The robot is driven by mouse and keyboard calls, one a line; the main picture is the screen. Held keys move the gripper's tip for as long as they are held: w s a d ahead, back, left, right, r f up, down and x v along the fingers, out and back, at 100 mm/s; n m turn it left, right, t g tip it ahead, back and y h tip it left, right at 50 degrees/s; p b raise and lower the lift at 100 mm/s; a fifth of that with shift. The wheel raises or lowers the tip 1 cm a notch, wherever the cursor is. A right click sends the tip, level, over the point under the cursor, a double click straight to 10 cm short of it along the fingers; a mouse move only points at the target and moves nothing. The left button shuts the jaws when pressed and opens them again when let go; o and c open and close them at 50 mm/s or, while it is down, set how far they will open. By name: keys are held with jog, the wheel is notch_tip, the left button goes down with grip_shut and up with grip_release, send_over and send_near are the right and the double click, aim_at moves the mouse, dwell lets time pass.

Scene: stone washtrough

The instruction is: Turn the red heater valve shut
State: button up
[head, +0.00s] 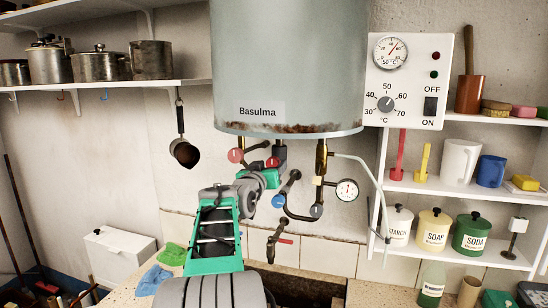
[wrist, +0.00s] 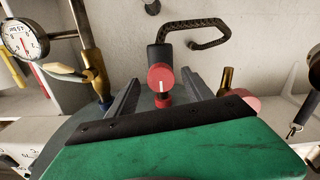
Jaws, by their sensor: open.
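A red valve knob (wrist: 160,77) with a white line on its face stands between the two fingers of my gripper (wrist: 164,84) in the wrist view. The fingers are open, with a gap visible on each side of the knob. In the head view this red knob (head: 272,162) is under the heater tank, just above my green gripper (head: 266,174). Another round red handle (head: 235,155) is to its left on a brass pipe; it appears at the right in the wrist view (wrist: 246,103). The grey heater tank (head: 285,75) is marked Basulma.
A tap with a red lever (head: 275,240) is below. A black bent pipe (wrist: 205,30) runs near the knob. Shelves (head: 440,190) with jars stand at the right.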

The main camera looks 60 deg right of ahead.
aim_at(272, 165)
jog(key=d, duration=0.1)
jog(key=d+p, duration=0.1)
jog(key=d, duration=0.2)
jog(key=shift+w, duration=0.35)
grip_shut()
